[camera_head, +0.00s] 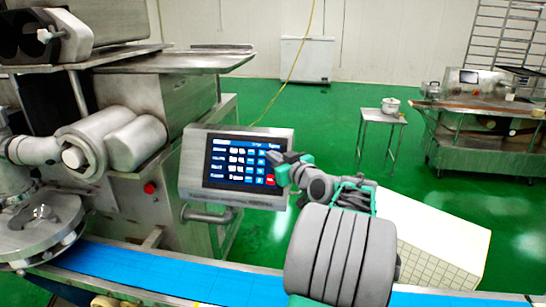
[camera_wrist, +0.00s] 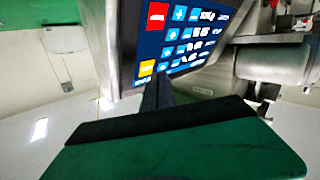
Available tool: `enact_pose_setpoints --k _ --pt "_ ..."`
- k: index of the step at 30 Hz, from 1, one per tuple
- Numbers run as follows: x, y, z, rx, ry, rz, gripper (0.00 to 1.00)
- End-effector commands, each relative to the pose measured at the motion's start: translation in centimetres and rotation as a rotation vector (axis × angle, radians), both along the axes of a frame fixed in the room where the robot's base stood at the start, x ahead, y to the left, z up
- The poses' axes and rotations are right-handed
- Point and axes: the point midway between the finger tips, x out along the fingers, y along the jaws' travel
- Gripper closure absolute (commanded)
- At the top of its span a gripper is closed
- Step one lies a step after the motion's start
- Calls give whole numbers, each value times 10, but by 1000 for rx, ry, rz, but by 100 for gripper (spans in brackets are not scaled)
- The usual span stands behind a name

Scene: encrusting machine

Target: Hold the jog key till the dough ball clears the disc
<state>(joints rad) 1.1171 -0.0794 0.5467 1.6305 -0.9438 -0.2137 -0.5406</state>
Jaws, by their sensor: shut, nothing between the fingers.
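The control panel (camera_head: 186,168) stands beside the machine, its lit touchscreen (camera_head: 235,165) showing rows of blue keys and a red key (camera_head: 271,180). In the wrist view the screen (camera_wrist: 180,35) appears turned, with a red key (camera_wrist: 157,16) and a yellow key (camera_wrist: 147,68). I cannot read which key is the jog key. My gripper (camera_head: 274,157) is shut and empty at the screen's right side; its dark fingertips (camera_wrist: 157,88) show close to the yellow key. I cannot tell whether they touch the screen. The steel disc (camera_head: 40,230) is at the far left. I cannot make out a dough ball.
A blue conveyor belt (camera_head: 150,275) runs along the front, below the panel. A red button (camera_head: 150,188) sits on the machine body. A small table with a pot (camera_head: 390,105) and a steel cart (camera_head: 480,155) stand behind. Green floor between is open.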

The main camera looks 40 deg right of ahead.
Motion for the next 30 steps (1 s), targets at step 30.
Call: enact_pose_setpoints --k 30 --pt "5 -7 -5 0 0 0 100"
